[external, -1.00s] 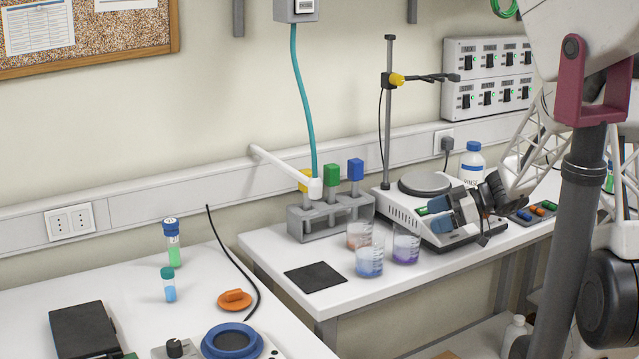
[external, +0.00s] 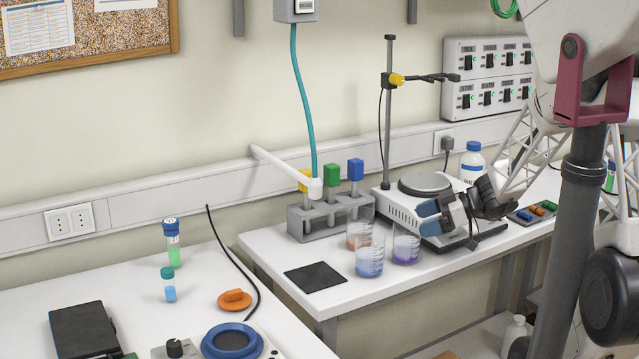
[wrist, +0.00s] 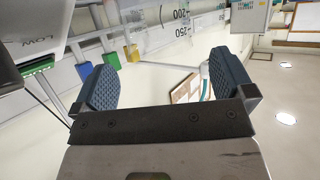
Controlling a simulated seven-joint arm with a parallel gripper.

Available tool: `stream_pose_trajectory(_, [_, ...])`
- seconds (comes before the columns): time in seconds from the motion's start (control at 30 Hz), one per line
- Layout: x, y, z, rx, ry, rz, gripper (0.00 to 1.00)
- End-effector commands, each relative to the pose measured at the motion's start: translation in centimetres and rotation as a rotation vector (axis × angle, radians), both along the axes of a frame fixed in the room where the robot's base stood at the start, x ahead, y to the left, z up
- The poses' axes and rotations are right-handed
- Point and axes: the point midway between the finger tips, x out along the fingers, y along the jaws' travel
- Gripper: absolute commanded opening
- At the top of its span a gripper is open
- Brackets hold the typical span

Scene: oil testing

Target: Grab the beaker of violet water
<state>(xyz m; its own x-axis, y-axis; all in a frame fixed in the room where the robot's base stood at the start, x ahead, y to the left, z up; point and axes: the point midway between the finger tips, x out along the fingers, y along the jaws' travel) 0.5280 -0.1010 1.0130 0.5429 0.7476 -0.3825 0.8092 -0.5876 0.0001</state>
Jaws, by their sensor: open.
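The beaker of violet water (external: 406,248) stands upright on the white bench in the external view, in front of the hotplate. A beaker of blue water (external: 369,262) is to its left, and a beaker with reddish contents (external: 358,236) is behind the blue one. My gripper (external: 432,216) is open and empty, above and right of the violet beaker, apart from it. In the wrist view its two blue ridged fingers (wrist: 160,84) are spread wide. Clear glass with 200 and 250 marks (wrist: 178,20) shows beyond them; I cannot tell which beaker it is.
The hotplate stirrer (external: 412,203) with its upright rod stands right behind my gripper. A grey rack (external: 325,217) with yellow, green and blue-topped items is at the back left. A black mat (external: 316,277) lies left of the beakers. A white bottle (external: 472,163) stands behind the gripper.

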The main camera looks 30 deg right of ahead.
Motion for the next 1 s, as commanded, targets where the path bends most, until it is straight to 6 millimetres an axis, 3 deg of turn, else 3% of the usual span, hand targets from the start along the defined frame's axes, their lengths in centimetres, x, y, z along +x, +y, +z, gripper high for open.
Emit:
stream_pose_trajectory(0.6, [2.5,3.5,-1.9,0.000,0.001,0.002,1.00])
stream_pose_trajectory(1.0, [2.7,3.7,-2.0,0.000,0.000,0.000,1.00])
